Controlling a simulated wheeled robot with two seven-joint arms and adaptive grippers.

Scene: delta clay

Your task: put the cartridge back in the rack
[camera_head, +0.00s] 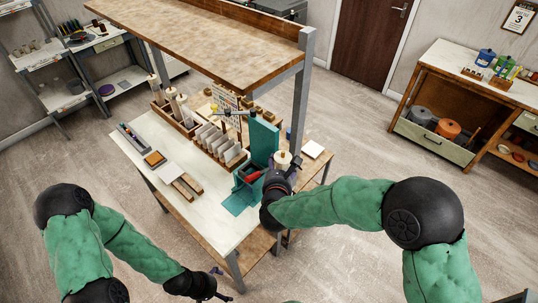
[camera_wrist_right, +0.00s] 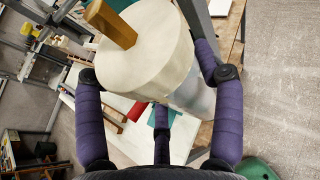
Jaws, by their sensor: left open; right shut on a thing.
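The cartridge (camera_head: 282,158), a cream cylinder with a wooden knob, is in my right gripper (camera_head: 284,172) at the bench's right end, beside the teal stand. In the right wrist view, the purple fingers of my right gripper (camera_wrist_right: 158,76) are shut around the sides of the cartridge (camera_wrist_right: 145,58). A wooden rack (camera_head: 187,130) stands at the back left of the bench, with similar knobbed cylinders in it; its slots are too small to make out. My left gripper (camera_head: 222,284) is open and empty, low in front of the bench, apart from everything.
A wooden holder with grey-white slabs (camera_head: 219,148) and a teal stand (camera_head: 262,142) lie between the rack and the cartridge. A shelf (camera_head: 205,38) on grey posts overhangs the bench. Wooden strips (camera_head: 187,186) lie in front.

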